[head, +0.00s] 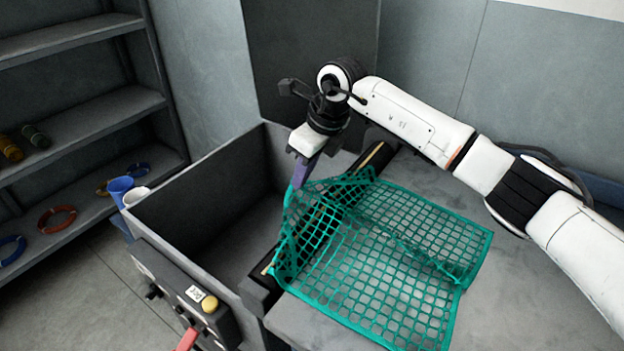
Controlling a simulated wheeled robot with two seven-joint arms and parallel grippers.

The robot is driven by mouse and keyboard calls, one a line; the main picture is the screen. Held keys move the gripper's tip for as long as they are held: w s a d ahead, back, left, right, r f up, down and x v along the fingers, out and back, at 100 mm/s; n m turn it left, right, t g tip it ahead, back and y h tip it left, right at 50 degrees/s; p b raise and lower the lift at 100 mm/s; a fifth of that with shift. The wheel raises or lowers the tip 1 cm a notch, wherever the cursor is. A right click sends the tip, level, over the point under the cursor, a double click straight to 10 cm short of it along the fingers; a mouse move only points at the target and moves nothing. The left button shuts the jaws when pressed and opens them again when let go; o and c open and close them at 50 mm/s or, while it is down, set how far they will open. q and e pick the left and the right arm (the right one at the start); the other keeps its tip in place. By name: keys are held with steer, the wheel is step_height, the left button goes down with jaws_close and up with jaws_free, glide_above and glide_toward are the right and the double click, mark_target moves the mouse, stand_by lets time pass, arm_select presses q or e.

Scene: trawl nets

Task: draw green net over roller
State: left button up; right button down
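The green net (390,250) lies spread over the grey table top. Its left edge is raised and drapes over the dark roller (375,160), which runs along the table's left edge beside the bin. Part of the roller is hidden under the net; its far end and near end show. My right gripper (298,178) points down at the net's far left corner, above the bin side of the roller. Its fingers look close together at the net's raised corner, but the mesh and the angle hide whether they grip it. My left gripper is not in view.
A deep grey bin (195,190) stands open left of the roller. A control box (180,295) with a yellow knob is on its front. Shelves (85,125) with rope coils are at left.

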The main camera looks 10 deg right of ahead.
steer(key=w+a+b, duration=0.1)
steer(key=w+a, duration=0.4)
step_height(320, 180, down, 9)
steer(key=b, duration=0.5)
steer(key=shift+d, duration=0.15)
steer(key=c, duration=1.9)
jaws_free()
steer(key=shift+w, duration=0.1)
steer(key=shift+o, duration=0.4)
steer(key=o, duration=1.2)
